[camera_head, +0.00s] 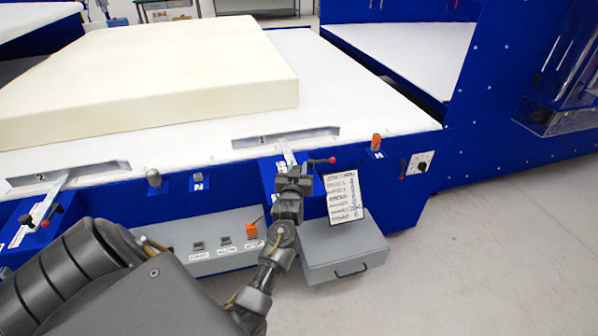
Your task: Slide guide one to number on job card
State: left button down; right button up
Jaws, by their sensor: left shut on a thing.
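Guide one (262,141), a grey metal bar marked 1, lies on the white bed along its front edge. Its narrow arm (288,154) runs toward me over the blue front. My left gripper (297,172) is shut at the near end of this arm and hides what it grips. A red-knobbed lever (325,161) sticks out to its right. Guide two (85,173), marked 2, lies farther left with its own arm. The job card (343,197) leans upright to the right of my gripper; its writing is too small to read. My right gripper is not in view.
A thick cream foam block (150,75) lies on the bed behind the guides. A grey drawer box (345,250) stands below the card. A grey control panel (205,240) is at the lower front. An orange part (376,141) sits right of the guide. Open floor lies at right.

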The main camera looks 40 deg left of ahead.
pick_arm(q)
jog(key=c, duration=1.1)
grip_release()
jog(key=shift+c, duration=0.2)
jog(key=v, duration=1.1)
jog(key=shift+b, duration=0.4)
jog(key=shift+a, duration=0.1)
